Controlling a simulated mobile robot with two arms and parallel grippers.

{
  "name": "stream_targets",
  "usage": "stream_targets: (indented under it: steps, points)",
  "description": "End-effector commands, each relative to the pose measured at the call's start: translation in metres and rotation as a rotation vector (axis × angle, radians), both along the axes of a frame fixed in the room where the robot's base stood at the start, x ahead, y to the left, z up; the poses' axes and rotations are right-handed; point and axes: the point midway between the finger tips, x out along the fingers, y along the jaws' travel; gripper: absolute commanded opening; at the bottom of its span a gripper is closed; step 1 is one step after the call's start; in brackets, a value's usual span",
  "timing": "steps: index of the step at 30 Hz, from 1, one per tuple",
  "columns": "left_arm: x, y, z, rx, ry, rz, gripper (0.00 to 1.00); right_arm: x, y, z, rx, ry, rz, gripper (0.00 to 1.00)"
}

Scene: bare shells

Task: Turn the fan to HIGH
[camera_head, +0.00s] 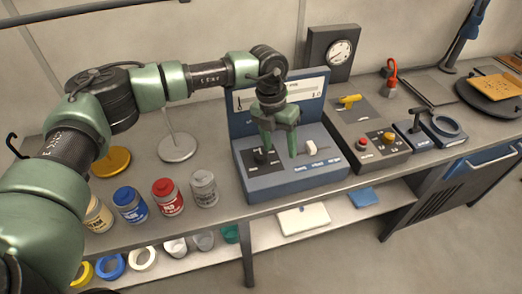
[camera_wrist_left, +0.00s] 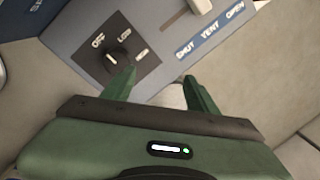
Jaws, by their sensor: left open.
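My left gripper (camera_head: 281,150) is open and empty, pointing down over the box front. In the wrist view the gripper (camera_wrist_left: 160,74) has its left fingertip beside the knob's right edge; I cannot tell whether they touch. The knob is not between the fingers. My right gripper is not in view.
A pale slider handle (camera_head: 310,147) stands right of the knob, above SHUT, VENT and OPEN labels (camera_wrist_left: 210,38). The box's upright back panel (camera_head: 310,95) rises behind. Several jars, including a red one (camera_head: 167,196), stand left. A panel with buttons (camera_head: 387,138) stands right.

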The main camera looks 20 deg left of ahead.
Motion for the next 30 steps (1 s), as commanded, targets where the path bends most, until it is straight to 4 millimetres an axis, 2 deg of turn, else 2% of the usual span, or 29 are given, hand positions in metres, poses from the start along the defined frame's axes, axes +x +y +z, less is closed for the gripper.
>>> stream_targets:
  steps: [1,3,6,21,30]
  points:
    - [0.008,0.023,0.008,0.070,-0.009,0.024,0.59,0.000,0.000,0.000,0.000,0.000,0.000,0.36]
    - [0.013,0.043,0.015,0.135,-0.011,0.045,0.59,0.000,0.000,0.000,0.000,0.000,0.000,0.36]
    - [0.015,0.057,0.015,0.176,-0.008,0.060,0.59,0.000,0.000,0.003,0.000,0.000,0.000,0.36]
    - [0.014,0.056,-0.052,0.175,-0.008,0.059,0.59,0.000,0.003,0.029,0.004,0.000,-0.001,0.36]
    - [0.014,0.056,-0.059,0.175,-0.009,0.058,0.59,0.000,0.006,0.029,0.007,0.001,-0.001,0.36]
